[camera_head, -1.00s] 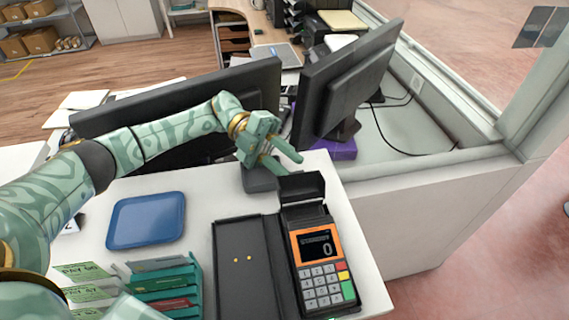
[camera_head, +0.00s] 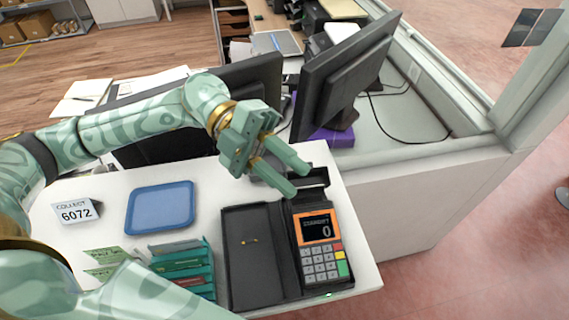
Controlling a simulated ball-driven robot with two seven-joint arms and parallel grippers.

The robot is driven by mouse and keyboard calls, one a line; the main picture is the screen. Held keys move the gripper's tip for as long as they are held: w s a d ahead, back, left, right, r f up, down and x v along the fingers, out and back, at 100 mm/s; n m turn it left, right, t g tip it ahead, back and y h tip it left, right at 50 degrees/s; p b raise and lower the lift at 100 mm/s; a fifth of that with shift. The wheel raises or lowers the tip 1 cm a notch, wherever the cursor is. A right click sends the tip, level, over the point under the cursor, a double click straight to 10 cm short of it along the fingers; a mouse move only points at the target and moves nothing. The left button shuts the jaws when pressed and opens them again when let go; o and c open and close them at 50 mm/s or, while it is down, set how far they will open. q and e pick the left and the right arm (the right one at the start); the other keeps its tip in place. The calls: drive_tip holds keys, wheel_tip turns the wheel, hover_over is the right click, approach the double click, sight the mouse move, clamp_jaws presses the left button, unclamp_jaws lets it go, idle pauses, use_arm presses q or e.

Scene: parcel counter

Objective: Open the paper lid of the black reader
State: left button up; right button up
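The black reader (camera_head: 318,247) lies at the right end of the white counter, with an orange-framed screen showing 0 and a keypad below. Its paper lid (camera_head: 318,176) is at the reader's far end and appears raised. The lid is partly hidden behind a fingertip, so its exact angle is hard to tell. My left gripper (camera_head: 299,180) is over the far end of the reader, right by the lid. Its two green fingers are apart with nothing seen between them. I cannot tell whether a finger touches the lid. My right gripper is not in view.
A black folder-like case (camera_head: 250,262) lies left of the reader. A blue tray (camera_head: 160,208), a COLLECT 6072 sign (camera_head: 76,211) and a green card rack (camera_head: 186,266) stand further left. Two monitors, one at right (camera_head: 340,80), stand behind. The counter's right edge is close.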

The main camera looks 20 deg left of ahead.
use_arm(q)
drive_tip(key=shift+o, duration=2.1)
drive_tip(key=w+d+r+m+p, duration=0.2)
drive_tip(key=w+d+r+p, duration=0.1)
drive_tip(key=r, duration=0.5)
drive_tip(key=shift+r+m+y, duration=0.3)
drive_tip(key=shift+y, duration=0.1)
drive_tip(key=w+r+n+t+y+p, duration=0.25)
drive_tip(key=w+y+p, duration=0.25)
drive_tip(key=w+y, duration=0.45)
drive_tip(key=w+a+f+n+y, duration=0.3)
drive_tip(key=w+a+f+n, duration=0.15)
drive_tip(key=a, duration=0.25)
drive_tip(key=n, duration=0.1)
hover_over(306, 177)
drive_tip(key=a, duration=0.1)
wheel_tip(306, 177, down, 14)
drive_tip(key=shift+w+f, duration=0.2)
drive_tip(key=shift+w, duration=0.2)
drive_tip(key=shift+c, duration=0.3)
